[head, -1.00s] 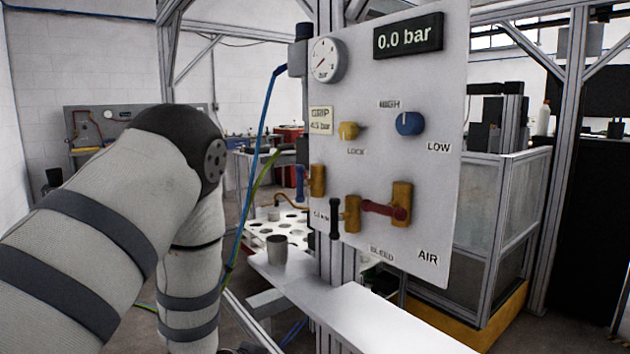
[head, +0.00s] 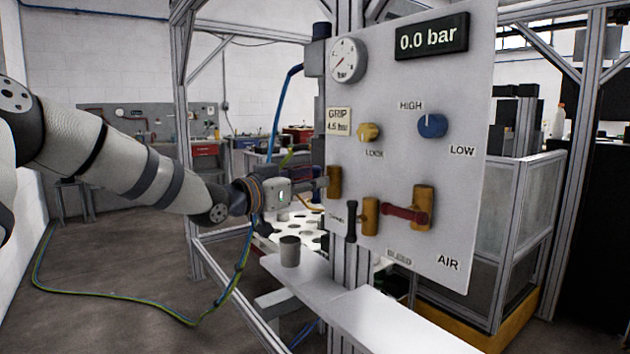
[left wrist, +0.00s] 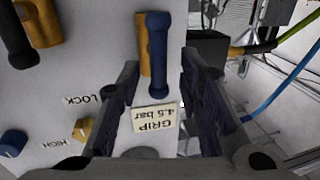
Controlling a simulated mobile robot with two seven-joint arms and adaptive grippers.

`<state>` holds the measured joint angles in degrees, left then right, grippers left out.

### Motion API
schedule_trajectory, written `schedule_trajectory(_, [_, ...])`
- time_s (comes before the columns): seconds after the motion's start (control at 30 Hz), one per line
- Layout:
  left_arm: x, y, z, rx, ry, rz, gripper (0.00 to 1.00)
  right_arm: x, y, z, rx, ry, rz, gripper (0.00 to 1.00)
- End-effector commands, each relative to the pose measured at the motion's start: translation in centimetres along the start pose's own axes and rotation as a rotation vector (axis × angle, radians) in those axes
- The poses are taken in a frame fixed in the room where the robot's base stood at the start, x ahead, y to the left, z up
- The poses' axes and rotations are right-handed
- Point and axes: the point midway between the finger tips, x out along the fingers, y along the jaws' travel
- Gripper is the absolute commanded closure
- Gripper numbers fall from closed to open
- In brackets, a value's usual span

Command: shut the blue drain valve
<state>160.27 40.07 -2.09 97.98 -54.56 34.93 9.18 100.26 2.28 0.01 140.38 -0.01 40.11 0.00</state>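The blue drain valve has a blue bar handle (left wrist: 158,50) beside a brass body (left wrist: 144,45) on the white panel. My left gripper (head: 316,184) reaches in from the left at the handle's height. In the left wrist view its two dark fingers (left wrist: 160,75) are apart, with the lower part of the handle in view between them. I cannot tell whether they touch it. My right gripper is not in view.
The panel (head: 450,180) carries a black-handled valve (head: 351,222), a red-handled valve (head: 405,214), a yellow knob (head: 368,133), a blue knob (head: 432,125) and a gauge (head: 348,60). A grey cup (head: 290,251) stands on the ledge below. A blue hose (head: 280,110) runs beside the panel.

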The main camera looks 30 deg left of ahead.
Motion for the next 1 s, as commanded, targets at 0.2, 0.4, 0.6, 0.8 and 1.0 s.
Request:
schedule_trajectory(0.2, [1.9,0.0,0.1,-0.001,-0.003,0.000,0.67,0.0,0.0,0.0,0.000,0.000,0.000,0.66])
schedule_trajectory(0.4, [1.9,0.0,0.1,-0.002,-0.002,0.000,0.67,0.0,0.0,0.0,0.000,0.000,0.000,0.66])
schedule_trajectory(0.6, [1.9,0.0,0.1,-0.002,-0.002,0.001,1.00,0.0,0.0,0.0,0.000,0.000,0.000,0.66])
schedule_trajectory(0.8, [1.9,0.1,0.2,0.002,-0.002,0.001,1.00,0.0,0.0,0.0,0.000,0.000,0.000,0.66])
schedule_trajectory(1.0, [1.9,0.1,0.2,0.049,0.006,0.001,1.00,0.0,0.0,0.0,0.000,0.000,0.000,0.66])
